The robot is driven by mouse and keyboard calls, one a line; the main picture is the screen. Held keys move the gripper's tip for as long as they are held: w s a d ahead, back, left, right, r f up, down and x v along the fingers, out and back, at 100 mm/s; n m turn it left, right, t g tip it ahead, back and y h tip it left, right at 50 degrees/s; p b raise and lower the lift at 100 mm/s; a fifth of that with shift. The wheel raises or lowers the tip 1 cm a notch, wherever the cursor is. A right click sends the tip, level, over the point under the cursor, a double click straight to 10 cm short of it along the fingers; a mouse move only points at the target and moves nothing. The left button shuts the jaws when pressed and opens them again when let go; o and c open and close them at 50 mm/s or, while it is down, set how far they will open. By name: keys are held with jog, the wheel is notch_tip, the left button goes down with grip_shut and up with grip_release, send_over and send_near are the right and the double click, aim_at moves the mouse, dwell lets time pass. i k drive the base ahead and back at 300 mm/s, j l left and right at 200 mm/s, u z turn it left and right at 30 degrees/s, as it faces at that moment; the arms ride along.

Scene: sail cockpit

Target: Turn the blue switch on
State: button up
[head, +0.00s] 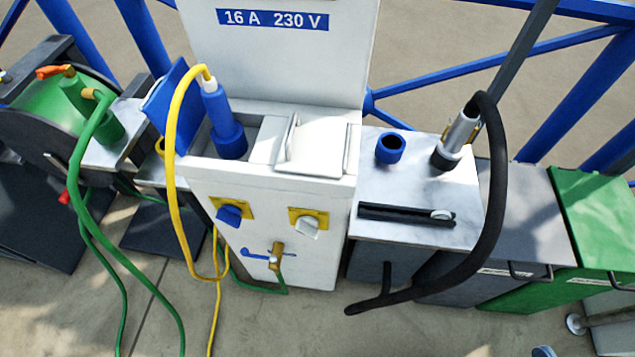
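The blue switch (229,215) is a rotary knob on a yellow plate on the front of a white power pedestal (270,190), left of centre in the head view. Its grip looks turned at a slant; I cannot tell its exact setting. A matching white switch (307,226) on its own yellow plate sits to its right. Above the blue switch, a blue plug (226,130) with a yellow cable (172,150) stands in a socket under a raised blue lid (172,103). My gripper is not in view.
The yellow cable hangs just left of the blue switch. A brass tap (278,256) with a blue lever sits below the switches. A hose reel (75,120) with a green hose stands left. A metal-topped cabinet (420,205) with a black hose (495,180) stands right. Open floor lies in front.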

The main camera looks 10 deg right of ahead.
aim_at(230, 216)
jog(key=j, duration=0.95)
jog(key=k+j, duration=0.1)
jog(key=j, duration=0.8)
jog(key=j+z, duration=0.05)
